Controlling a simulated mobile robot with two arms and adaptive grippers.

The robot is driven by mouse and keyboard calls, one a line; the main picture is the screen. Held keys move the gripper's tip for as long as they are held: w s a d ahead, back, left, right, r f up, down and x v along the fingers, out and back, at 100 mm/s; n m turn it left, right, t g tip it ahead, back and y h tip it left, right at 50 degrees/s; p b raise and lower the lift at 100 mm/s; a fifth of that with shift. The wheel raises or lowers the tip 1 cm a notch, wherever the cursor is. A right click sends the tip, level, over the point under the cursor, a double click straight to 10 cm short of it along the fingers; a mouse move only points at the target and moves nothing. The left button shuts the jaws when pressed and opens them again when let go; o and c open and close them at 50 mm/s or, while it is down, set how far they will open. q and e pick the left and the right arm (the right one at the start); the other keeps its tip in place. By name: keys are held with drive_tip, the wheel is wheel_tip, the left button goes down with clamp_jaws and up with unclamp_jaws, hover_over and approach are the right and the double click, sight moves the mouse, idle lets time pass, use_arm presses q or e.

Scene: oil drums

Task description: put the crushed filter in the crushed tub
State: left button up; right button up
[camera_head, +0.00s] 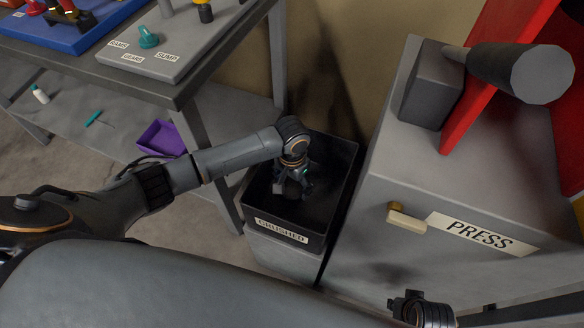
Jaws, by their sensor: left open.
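The black crushed tub (335,190), labelled "CRUSHED" on its front, stands on a grey stand beside the press. My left gripper (292,188) points down inside the tub's opening, toward its left side. It is open. I cannot make out a crushed filter for certain; dark shapes at the fingertips blend with the tub's dark inside. Part of my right gripper (408,304) shows at the bottom right edge, away from the tub, and its fingers are not clear.
The grey press cabinet (375,240), with a "PRESS" label and a pale handle (406,219), stands close to the tub's right. A workbench (190,88) is at the left, with a teal piece (148,37) on top and a purple tray (161,139) below.

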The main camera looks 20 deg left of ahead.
sight(292, 190)
use_arm(q)
wheel_tip(292, 190, up, 10)
drive_tip(key=p, duration=0.2)
use_arm(e)
drive_tip(key=s+f, duration=0.3)
drive_tip(key=f, duration=0.5)
drive_tip(key=shift+s+d+f+g, duration=0.2)
drive_tip(key=shift+s+f+g, duration=0.1)
drive_tip(key=shift+s+f, duration=0.1)
use_arm(q)
drive_tip(key=shift+r+p, duration=0.1)
drive_tip(key=shift+p, duration=0.2)
